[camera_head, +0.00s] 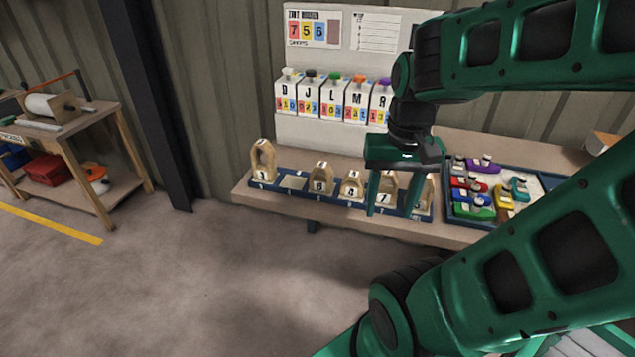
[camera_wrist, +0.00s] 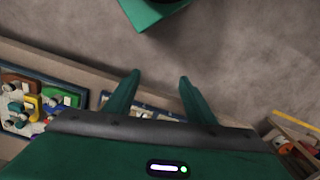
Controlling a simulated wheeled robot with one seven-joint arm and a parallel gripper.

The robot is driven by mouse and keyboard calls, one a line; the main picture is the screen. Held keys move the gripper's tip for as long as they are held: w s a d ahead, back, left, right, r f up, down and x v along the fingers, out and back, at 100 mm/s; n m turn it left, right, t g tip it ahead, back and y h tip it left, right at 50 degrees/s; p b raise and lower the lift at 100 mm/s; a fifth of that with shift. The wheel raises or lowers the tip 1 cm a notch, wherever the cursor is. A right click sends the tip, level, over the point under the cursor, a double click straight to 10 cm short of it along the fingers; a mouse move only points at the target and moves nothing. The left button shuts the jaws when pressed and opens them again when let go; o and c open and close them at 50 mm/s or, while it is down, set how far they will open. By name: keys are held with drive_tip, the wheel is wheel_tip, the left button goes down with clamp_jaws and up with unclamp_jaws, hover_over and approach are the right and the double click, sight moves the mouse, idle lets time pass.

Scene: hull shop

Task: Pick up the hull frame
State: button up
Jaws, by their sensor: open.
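Several wooden arch-shaped hull frames with number labels stand in a row on a blue rack (camera_head: 292,194) on the bench. The leftmost hull frame (camera_head: 263,160) stands apart from the others, beside a pale empty-looking slot. Two hull frames (camera_head: 321,179) and (camera_head: 352,185) stand near the middle. Another hull frame (camera_head: 387,190) appears between my fingers, and one (camera_head: 428,192) is partly hidden behind the right finger. My gripper (camera_head: 390,208) is open, pointing down in front of the rack. In the wrist view my gripper (camera_wrist: 157,80) has nothing between its fingertips; the rack is mostly hidden behind it.
A blue tray (camera_head: 447,207) of colourful toy boats lies right of the rack. White bottles with coloured caps (camera_head: 333,98) stand behind, below a sign board (camera_head: 314,28). A dark post (camera_head: 155,100) and a wooden workbench (camera_head: 62,140) are at left. The floor in front is clear.

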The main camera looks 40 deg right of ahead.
drive_tip(key=w+d+m+t, duration=0.1)
drive_tip(key=w+d+m, duration=0.1)
drive_tip(key=w+m, duration=0.8)
drive_tip(key=m+t+y, duration=0.2)
drive_tip(key=m, duration=0.8)
hover_over(326, 167)
drive_tip(key=s+d, duration=0.1)
drive_tip(key=s, duration=0.1)
drive_tip(key=f, duration=0.2)
drive_tip(key=shift+m+y, duration=0.3)
drive_tip(key=x, duration=0.5)
drive_tip(key=shift+w+d, duration=0.2)
drive_tip(key=shift+w, duration=0.05)
drive_tip(key=shift+d+x, duration=0.2)
drive_tip(key=shift+x, duration=1.1)
drive_tip(key=shift+d+x, duration=0.2)
drive_tip(key=shift+x, duration=1.15)
drive_tip(key=shift+w, duration=0.15)
drive_tip(key=c, duration=1.2)
